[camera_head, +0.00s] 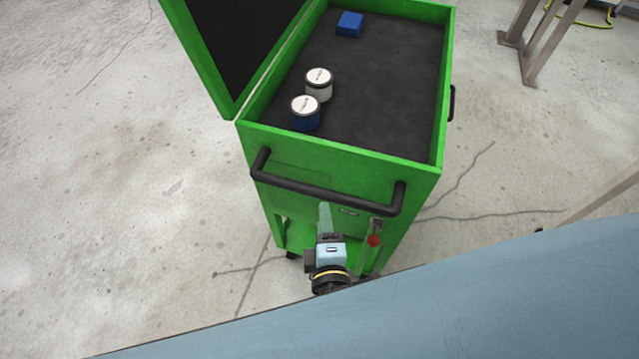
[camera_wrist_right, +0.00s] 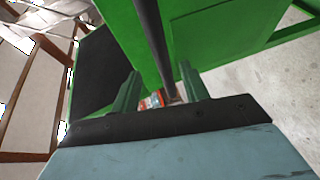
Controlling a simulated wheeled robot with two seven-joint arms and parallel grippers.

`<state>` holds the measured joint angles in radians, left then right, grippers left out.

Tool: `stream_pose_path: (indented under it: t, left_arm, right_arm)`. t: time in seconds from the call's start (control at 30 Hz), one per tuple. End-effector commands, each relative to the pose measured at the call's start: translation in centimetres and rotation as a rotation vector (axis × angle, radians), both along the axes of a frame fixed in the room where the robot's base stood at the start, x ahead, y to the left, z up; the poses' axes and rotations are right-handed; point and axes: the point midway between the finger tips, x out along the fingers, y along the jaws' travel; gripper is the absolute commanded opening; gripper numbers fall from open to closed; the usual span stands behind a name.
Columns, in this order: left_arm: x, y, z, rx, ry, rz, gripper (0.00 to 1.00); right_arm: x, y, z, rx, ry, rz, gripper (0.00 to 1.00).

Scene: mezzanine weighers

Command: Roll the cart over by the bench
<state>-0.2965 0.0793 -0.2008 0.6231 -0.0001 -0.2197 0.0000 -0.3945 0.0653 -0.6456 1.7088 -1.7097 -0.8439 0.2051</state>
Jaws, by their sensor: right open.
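The green cart (camera_head: 345,160) stands on the floor in front of me with its lid (camera_head: 215,50) open to the left. Its black push handle (camera_head: 325,193) runs along the near side. My right gripper (camera_head: 325,208) is open at the near side of the cart, by the middle of the handle. In the right wrist view, the dark handle bar (camera_wrist_right: 152,35) runs down between the two green fingers, which stand apart on either side of it; contact cannot be told. The left gripper is not in view. I cannot tell for sure which thing is the bench.
In the cart lie a blue block (camera_head: 349,24), a white-lidded grey jar (camera_head: 318,88) and a white-lidded blue jar (camera_head: 305,115). A red knob (camera_head: 373,240) is below the handle. Metal legs (camera_head: 540,45) stand at upper right, near a yellow cable. Floor left of the cart is clear.

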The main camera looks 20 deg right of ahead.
Motion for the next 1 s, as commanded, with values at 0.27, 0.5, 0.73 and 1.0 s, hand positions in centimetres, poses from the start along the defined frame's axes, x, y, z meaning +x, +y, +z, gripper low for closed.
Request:
stream_pose_path:
  t: [0.27, 0.5, 0.73, 1.0]
  left_arm:
    - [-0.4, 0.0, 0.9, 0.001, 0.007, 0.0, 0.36]
    - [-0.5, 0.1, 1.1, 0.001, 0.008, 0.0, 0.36]
    - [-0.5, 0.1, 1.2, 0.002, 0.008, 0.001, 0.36]
    - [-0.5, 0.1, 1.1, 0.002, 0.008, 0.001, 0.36]
  right_arm:
    - [5.9, -1.1, -1.0, -0.001, -0.001, 0.0, 0.45]
    - [8.9, -1.7, -1.6, 0.002, 0.002, 0.001, 0.45]
    - [9.6, -1.9, -1.8, 0.002, 0.003, 0.0, 0.45]
    - [9.6, -1.9, -1.8, 0.001, 0.002, 0.0, 0.32]
